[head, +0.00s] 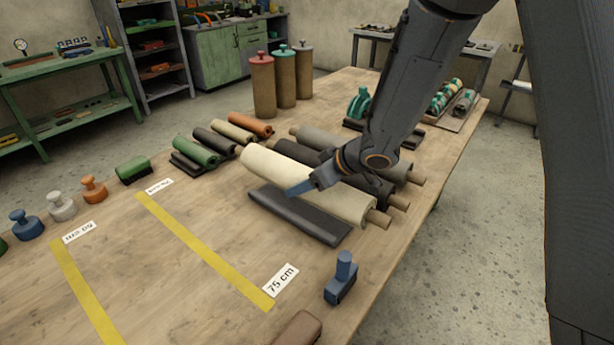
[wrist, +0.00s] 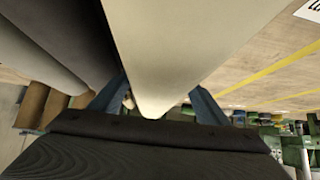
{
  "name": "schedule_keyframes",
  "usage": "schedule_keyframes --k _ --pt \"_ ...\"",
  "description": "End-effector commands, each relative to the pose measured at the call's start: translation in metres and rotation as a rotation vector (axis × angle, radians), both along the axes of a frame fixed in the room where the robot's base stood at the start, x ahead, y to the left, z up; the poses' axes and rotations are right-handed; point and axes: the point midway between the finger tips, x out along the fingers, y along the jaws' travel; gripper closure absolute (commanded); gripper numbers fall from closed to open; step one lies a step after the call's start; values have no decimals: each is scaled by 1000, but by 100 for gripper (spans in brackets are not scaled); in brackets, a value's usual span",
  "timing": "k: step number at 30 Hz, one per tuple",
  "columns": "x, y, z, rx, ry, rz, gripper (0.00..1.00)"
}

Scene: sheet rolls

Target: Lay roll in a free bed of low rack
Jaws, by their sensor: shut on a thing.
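My gripper (head: 312,183) is shut on a cream roll (head: 275,168), with one blue finger showing on its near side. In the wrist view the cream roll (wrist: 185,50) runs between both blue fingers of the gripper (wrist: 160,105). A low dark bed (head: 300,217) of the rack lies bare just in front of the roll. Behind the cream roll lie a black roll (head: 290,150) and a grey roll (head: 325,141), side by side. I cannot tell whether the cream roll touches the rack or hangs just above it.
Smaller green (head: 195,151), black, tan and orange rolls lie to the left. Three capped upright rolls (head: 285,80) stand behind. A blue handled tool (head: 342,280) stands near the front edge. Yellow tape strips (head: 205,250) mark a mostly clear stretch of table.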

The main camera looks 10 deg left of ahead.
Motion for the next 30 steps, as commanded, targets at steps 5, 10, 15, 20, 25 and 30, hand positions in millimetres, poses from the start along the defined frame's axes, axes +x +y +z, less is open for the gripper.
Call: schedule_keyframes --k 5,10,15,20,25,30 --pt "1 1 -19 4 -1 -1 93" --pt "2 0 -30 4 -3 -1 93" --pt "2 0 -30 4 -4 -1 93" --pt "2 0 -31 4 -4 -1 93" --pt "2 0 -34 4 -5 -1 93" --pt "2 0 -38 3 -4 -1 93"
